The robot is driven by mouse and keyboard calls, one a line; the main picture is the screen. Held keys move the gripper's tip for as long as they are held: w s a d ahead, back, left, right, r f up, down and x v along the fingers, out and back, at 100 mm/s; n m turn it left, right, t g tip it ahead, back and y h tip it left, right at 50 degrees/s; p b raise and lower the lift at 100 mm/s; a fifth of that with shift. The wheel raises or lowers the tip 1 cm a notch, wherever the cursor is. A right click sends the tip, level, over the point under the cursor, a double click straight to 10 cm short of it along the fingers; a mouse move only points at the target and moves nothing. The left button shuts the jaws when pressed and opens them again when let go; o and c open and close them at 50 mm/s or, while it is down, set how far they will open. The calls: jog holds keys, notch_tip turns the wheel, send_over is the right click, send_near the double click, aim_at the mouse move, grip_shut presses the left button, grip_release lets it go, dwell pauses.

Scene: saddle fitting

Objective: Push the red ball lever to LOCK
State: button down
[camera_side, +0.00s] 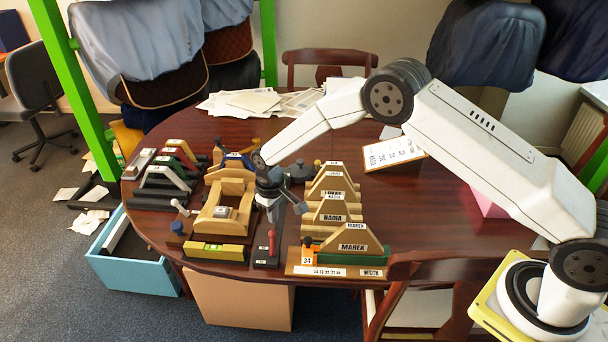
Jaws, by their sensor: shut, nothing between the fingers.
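A small red upright piece (271,240) stands on a narrow dark base plate (266,259) near the front edge of the table. It looks like the red lever, but its ball and any LOCK mark are too small to tell. My gripper (271,218) points down just above the red piece, with its fingers together and nothing held. I cannot tell whether the fingertips touch it. A wooden saddle-shaped fixture (238,186) stands just left of my gripper, with a pale lever (180,207) at its left side.
Wooden name-marked stands (352,240) fill the space to the right. A yellow bar with a level vial (214,251) lies at the front left. Dark and coloured saddle pieces (165,178) stand farther left. Papers (255,101) lie at the back. The table's right half is mostly clear.

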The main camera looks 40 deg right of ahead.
aim_at(272, 236)
jog(key=shift+f, duration=1.6)
dwell(1.1)
jog(key=shift+s+a+f, duration=0.1)
jog(key=shift+s+a, duration=1.15)
jog(key=shift+s, duration=0.05)
dwell(0.7)
jog(key=shift+w+d, duration=0.45)
jog(key=shift+w, duration=0.1)
jog(key=shift+r, duration=0.2)
jog(key=shift+r, duration=3.45)
